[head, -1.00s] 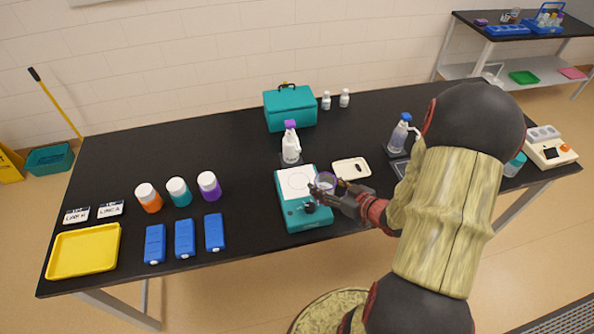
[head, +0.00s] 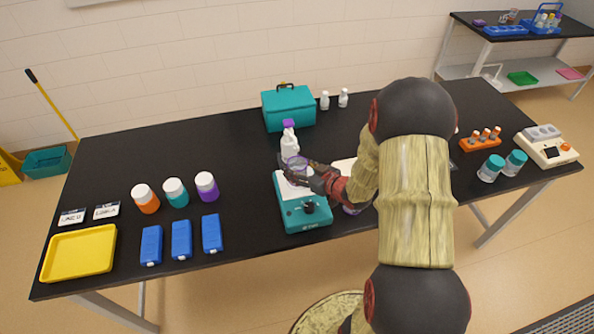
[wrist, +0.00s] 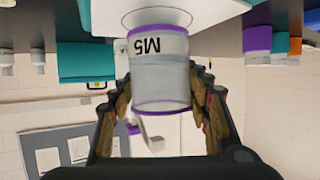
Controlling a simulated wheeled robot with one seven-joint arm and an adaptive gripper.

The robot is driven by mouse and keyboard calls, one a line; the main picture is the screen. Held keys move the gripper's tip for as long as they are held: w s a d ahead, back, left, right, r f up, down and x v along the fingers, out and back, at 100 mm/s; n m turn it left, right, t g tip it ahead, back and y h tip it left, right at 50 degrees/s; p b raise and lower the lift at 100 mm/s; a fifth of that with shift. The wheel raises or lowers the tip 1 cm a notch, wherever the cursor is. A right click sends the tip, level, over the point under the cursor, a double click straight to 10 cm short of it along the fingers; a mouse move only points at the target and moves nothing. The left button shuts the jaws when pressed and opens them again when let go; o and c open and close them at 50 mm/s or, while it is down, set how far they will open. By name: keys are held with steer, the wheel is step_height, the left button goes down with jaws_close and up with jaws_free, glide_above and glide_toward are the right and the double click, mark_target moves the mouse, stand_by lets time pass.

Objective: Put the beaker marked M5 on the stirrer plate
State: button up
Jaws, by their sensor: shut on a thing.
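The clear beaker marked M5 (wrist: 160,70), with purple bands, is held between the fingers of my gripper (wrist: 160,105). The wrist view is upside down; its label reads inverted there, so the beaker is upright. In the head view the beaker (head: 295,163) is over the rear part of the teal stirrer (head: 303,212), partly hidden by my gripper (head: 300,171). The stirrer's white top plate (head: 285,188) has a ring mark, which shows just beyond the beaker's base in the wrist view (wrist: 150,19). I cannot tell whether the base touches the plate.
A white spray bottle (head: 289,145) stands close behind the stirrer, with a teal case (head: 288,108) farther back. Another purple-marked vessel (head: 352,210) is partly hidden under my arm. Blue boxes (head: 181,240) and lidded jars (head: 175,192) stand to the left.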

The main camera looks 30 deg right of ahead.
steer(key=shift+f, duration=0.35)
steer(key=shift+f, duration=0.2)
steer(key=o, duration=1.2)
steer(key=shift+o, duration=0.2)
